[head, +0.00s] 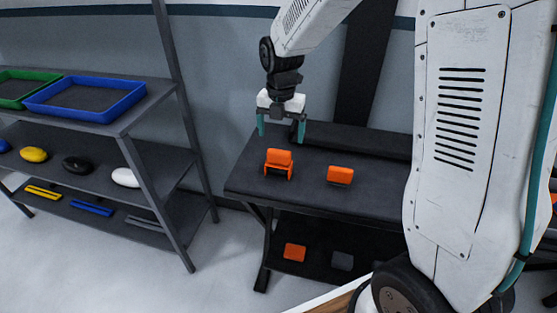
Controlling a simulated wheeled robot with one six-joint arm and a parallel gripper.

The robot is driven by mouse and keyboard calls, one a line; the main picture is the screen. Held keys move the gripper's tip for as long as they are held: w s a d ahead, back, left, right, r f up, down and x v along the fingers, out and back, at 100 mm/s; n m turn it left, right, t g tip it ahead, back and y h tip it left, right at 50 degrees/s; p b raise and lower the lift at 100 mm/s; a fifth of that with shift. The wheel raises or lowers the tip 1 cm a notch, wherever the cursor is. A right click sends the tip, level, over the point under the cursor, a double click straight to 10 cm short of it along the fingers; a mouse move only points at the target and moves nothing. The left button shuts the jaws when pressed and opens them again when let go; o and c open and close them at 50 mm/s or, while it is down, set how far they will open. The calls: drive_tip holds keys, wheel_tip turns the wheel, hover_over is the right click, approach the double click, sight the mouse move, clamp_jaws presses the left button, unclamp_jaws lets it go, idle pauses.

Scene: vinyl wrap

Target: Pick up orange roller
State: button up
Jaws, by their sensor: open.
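An orange object (279,157) with a rounded block and side legs stands on the dark table top, left of its middle; it may be the orange roller. A second, plainer orange block (340,175) lies to its right on the same table top. My gripper (281,132) points down with its two teal fingers apart and nothing between them. In the head view it appears just above the left orange object, apart from it. The exact height and depth between them are hard to tell.
The table (245,180) has a lower shelf with an orange block (294,252) and a grey block (342,261). A shelving rack at left holds a green tray (12,100), a blue tray (35,108) and several small coloured items. The table's right side is hidden behind my arm.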

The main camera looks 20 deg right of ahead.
sight(279, 151)
drive_tip(key=shift+w+f+n, duration=0.15)
drive_tip(key=shift+f+n, duration=0.15)
drive_tip(key=shift+f, duration=0.2)
drive_tip(key=f, duration=0.7)
drive_tip(key=shift+s+a+f, duration=0.15)
drive_tip(key=shift+s+a, duration=0.05)
drive_tip(key=shift+a, duration=0.1)
drive_tip(key=c, duration=1.1)
